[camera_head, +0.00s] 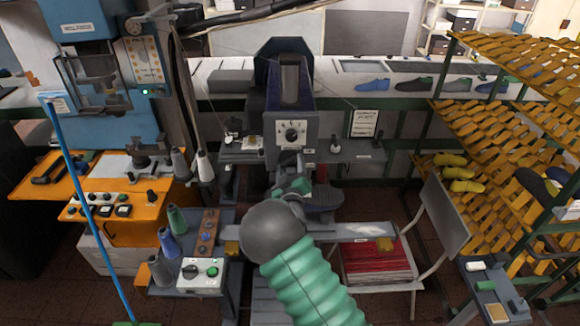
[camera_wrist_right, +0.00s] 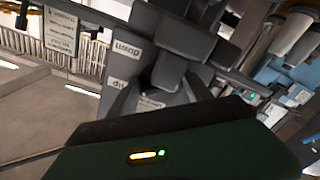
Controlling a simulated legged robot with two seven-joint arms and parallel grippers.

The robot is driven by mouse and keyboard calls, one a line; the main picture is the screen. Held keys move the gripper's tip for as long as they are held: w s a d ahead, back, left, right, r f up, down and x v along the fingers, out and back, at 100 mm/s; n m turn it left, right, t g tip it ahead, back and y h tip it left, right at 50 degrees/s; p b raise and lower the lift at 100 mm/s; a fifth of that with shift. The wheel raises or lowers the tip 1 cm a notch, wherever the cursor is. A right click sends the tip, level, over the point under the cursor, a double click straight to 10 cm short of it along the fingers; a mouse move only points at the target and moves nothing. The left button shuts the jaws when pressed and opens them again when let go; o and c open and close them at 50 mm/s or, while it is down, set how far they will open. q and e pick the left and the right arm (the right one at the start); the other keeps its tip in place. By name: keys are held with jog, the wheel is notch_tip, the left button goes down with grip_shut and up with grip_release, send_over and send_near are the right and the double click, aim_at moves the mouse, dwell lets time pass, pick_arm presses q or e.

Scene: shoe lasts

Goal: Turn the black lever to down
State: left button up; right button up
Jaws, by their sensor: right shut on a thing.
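The black lever (camera_wrist_right: 170,72) shows in the right wrist view as a dark block between my fingers, beside an upside-down "DOWN" label and a second, smaller label. My right gripper (camera_head: 291,186) is shut on it, at the front of the grey machine (camera_head: 275,150) below its dial. It also shows in the wrist view (camera_wrist_right: 165,92). In the head view the lever is mostly hidden by my gripper and wrist, and its exact angle cannot be told. My left gripper is not in view.
An orange bench (camera_head: 110,195) is further left. A folding chair (camera_head: 430,235) with a red seat and orange shoe racks (camera_head: 490,130) are on the right.

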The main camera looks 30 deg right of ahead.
jog(key=shift+a+r, duration=0.1)
jog(key=shift+a, duration=0.05)
jog(key=shift+b, duration=0.4)
jog(key=shift+f+m+b, duration=0.2)
jog(key=shift+m+b, duration=0.4)
jog(key=shift+b, duration=0.1)
jog(key=m+b, duration=0.5)
jog(key=b, duration=0.2)
jog(key=m+b, duration=0.5)
jog(key=b, duration=0.3)
jog(key=shift+w+a+r+m, duration=0.1)
jog(key=shift+w+m, duration=0.05)
jog(key=shift+m, duration=0.25)
jog(key=shift+r+m+b, duration=0.25)
jog(key=shift+m+b, duration=0.75)
jog(key=shift+b, duration=0.25)
